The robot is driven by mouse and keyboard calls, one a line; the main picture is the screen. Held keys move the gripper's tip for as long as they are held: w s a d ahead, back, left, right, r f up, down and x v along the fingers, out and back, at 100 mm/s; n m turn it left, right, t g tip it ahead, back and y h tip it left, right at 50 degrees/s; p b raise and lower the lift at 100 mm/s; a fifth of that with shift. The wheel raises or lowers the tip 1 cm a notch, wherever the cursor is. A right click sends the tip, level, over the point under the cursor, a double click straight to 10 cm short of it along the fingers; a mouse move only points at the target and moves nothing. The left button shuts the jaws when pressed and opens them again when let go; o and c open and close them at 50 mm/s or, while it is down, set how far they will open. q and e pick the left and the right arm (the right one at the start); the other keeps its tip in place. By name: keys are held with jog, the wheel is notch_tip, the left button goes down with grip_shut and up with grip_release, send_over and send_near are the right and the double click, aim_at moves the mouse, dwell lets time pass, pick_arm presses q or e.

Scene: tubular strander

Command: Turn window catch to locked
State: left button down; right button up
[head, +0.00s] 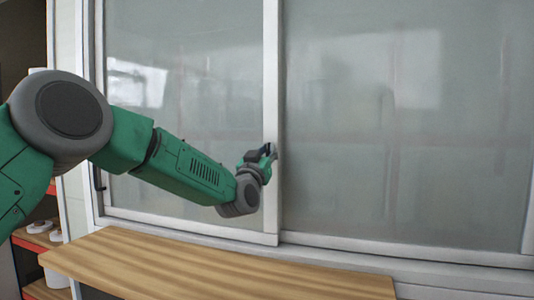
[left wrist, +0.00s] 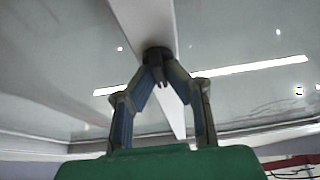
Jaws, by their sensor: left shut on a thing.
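The window has two frosted panes in white frames, with a white upright (head: 271,60) where the panes meet. The dark window catch (left wrist: 158,53) sits on this upright in the left wrist view. My left gripper (head: 268,153) reaches the upright at mid-height in the head view and covers most of the catch there. In the left wrist view the fingers of my left gripper (left wrist: 158,76) come together on the catch. The fingertips hide part of it, so I cannot tell its exact angle. My right gripper is in neither view.
A wooden ledge (head: 215,270) runs below the window. A dark handle (head: 98,178) is on the window's left frame. Shelves with white rolls (head: 40,240) stand at the far left. The space in front of the right pane (head: 410,120) is clear.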

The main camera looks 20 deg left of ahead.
pick_arm(q)
jog(key=shift+d+f, duration=0.1)
jog(key=shift+f, duration=0.4)
jog(key=c, duration=1.6)
grip_release()
jog(key=shift+w, duration=0.1)
jog(key=shift+w+r, duration=0.1)
jog(key=shift+w, duration=0.05)
jog(key=shift+r, duration=0.1)
jog(key=shift+s, duration=0.6)
jog(key=v, duration=1.1)
jog(key=shift+w+f, duration=0.1)
jog(key=shift+f, duration=0.2)
